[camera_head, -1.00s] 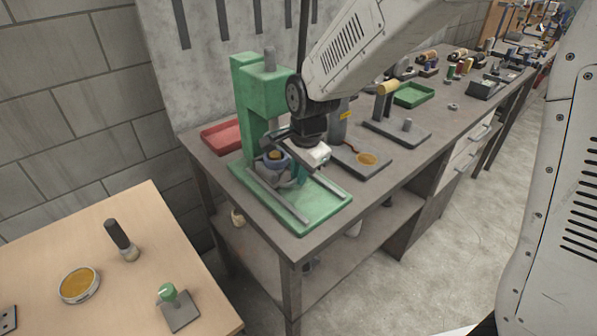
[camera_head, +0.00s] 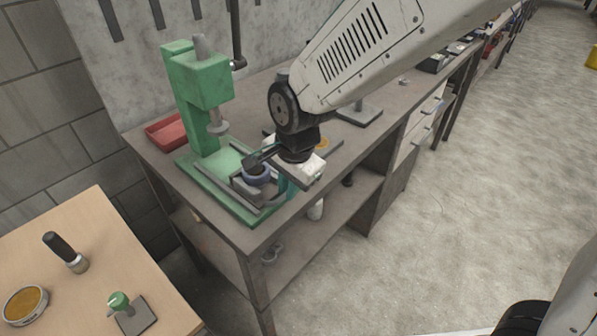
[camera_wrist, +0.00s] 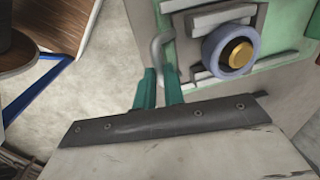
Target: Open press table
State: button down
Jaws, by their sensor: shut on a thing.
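A green press (camera_head: 203,90) stands at the near end of the grey workbench, its ram (camera_head: 215,124) pointing down above its green base. The grey press table (camera_head: 240,184) sits between rails at the front end of the base, clear of the ram. A blue ring (camera_head: 256,174) with a brass-coloured centre (camera_wrist: 238,54) sits on it. My gripper (camera_wrist: 160,80) has teal fingers shut on the table's bent grey handle (camera_wrist: 157,44). In the head view my wrist partly covers the handle side.
A red tray (camera_head: 166,130) lies behind the press. A wooden table (camera_head: 75,270) at lower left holds a dark-handled tool (camera_head: 66,252), a round amber-topped dish (camera_head: 25,304) and a green-knobbed stamp (camera_head: 127,311). Open floor (camera_head: 430,220) lies right of the bench.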

jog(key=shift+s+a, duration=0.25)
jog(key=shift+a, duration=0.05)
jog(key=c, duration=1.5)
grip_release()
jog(key=shift+s, duration=0.1)
jog(key=shift+d, duration=0.1)
jog(key=shift+r, duration=0.1)
jog(key=r, duration=0.5)
jog(key=d+r, duration=0.1)
jog(key=r, duration=0.1)
jog(key=shift+s+r, duration=0.3)
jog(key=shift+s, duration=0.1)
